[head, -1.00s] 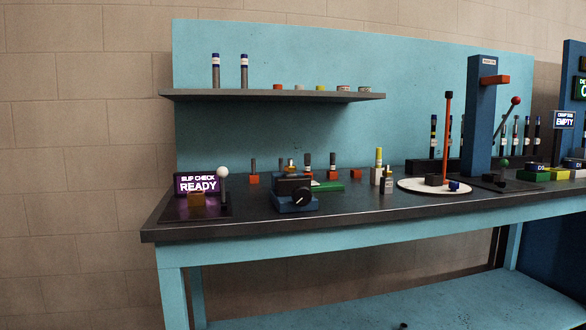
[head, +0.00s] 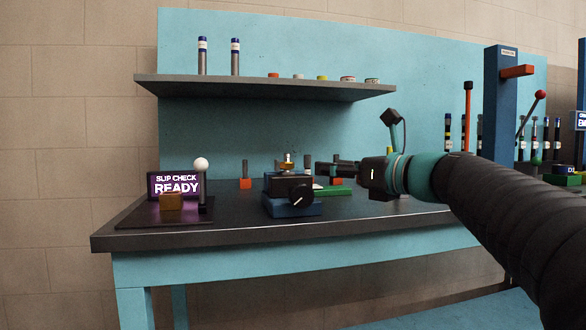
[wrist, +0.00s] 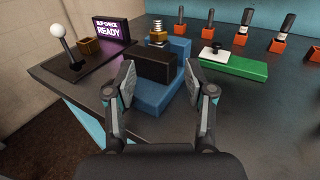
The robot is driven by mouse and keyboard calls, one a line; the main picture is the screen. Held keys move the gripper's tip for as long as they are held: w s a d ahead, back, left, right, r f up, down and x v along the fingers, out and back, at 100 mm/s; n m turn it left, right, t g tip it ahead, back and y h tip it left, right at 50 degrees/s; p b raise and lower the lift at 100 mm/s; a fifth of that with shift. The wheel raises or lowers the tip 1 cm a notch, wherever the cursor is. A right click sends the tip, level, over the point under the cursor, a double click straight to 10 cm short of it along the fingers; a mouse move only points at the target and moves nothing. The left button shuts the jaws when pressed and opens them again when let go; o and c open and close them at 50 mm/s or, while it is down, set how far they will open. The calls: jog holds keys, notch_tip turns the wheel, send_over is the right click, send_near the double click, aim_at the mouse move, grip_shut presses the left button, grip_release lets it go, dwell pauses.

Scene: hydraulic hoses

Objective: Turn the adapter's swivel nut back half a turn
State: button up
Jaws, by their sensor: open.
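The adapter, a small brass and silver fitting (head: 287,162), stands upright on the blue and black vise (head: 290,208). In the wrist view the adapter (wrist: 157,33) is beyond my fingertips, with stacked rings; I cannot tell which ring is the swivel nut. The vise (wrist: 150,95) shows a black block on its blue body. My gripper (wrist: 160,82) is open and empty, its two fingers apart with the vise seen between them. In the head view my gripper (head: 322,168) is to the right of the adapter, apart from it.
A green block (wrist: 235,66) with a white and black top is right of the vise. Orange stands (wrist: 280,46) hold upright fittings behind. A slip check sign (head: 175,186) reading READY, a brown box (head: 171,202) and a white-knobbed lever (head: 201,165) are left. A shelf (head: 265,90) hangs above.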

aim_at(292, 164)
jog(key=x, duration=1.3)
jog(key=shift+a+f, duration=0.1)
jog(key=shift+a, duration=0.15)
grip_shut()
